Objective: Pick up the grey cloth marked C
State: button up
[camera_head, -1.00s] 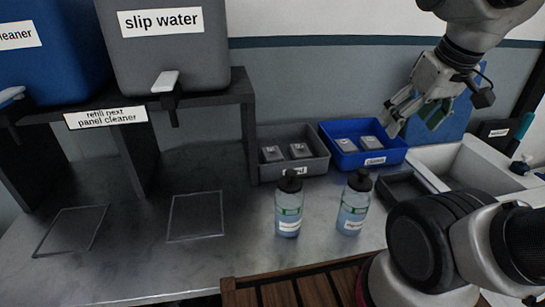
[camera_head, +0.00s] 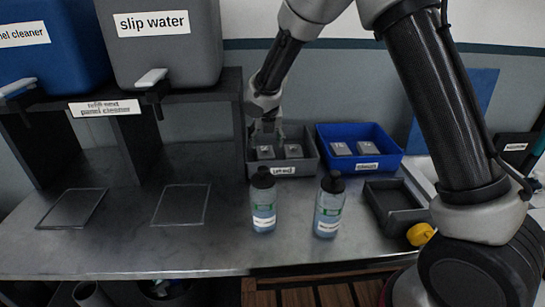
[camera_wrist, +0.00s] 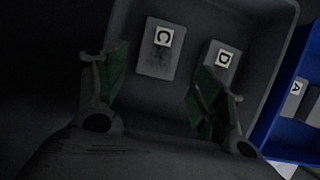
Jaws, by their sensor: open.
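The grey cloth marked C (camera_wrist: 159,58) lies folded in the grey bin, its letter facing up. It is the left of the two cloths there and also shows in the head view (camera_head: 265,153). The cloth marked D (camera_wrist: 221,62) lies beside it. My gripper (camera_wrist: 160,88) is open above the bin, its green-padded fingers spread to either side of the lower part of cloth C in the wrist view. Nothing is between the fingers. I cannot tell how high the fingertips are above the cloth. In the head view my gripper (camera_head: 266,137) hangs over the left part of the bin.
The grey bin (camera_head: 291,170) stands beside the blue bin (camera_head: 363,163), which holds two more cloths. Two spray bottles (camera_head: 263,203) (camera_head: 328,207) stand in front. A dark shelf leg (camera_head: 226,125) is close on the left. An empty dark tray (camera_head: 393,203) is at right.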

aim_at(265, 152)
jog(key=shift+a+f, duration=0.2)
jog(key=shift+f, duration=0.25)
jog(key=x, duration=0.7)
jog(key=shift+w+d+f, duration=0.1)
jog(key=shift+w+f, duration=0.05)
jog(key=shift+w, duration=0.4)
jog(key=c, duration=0.7)
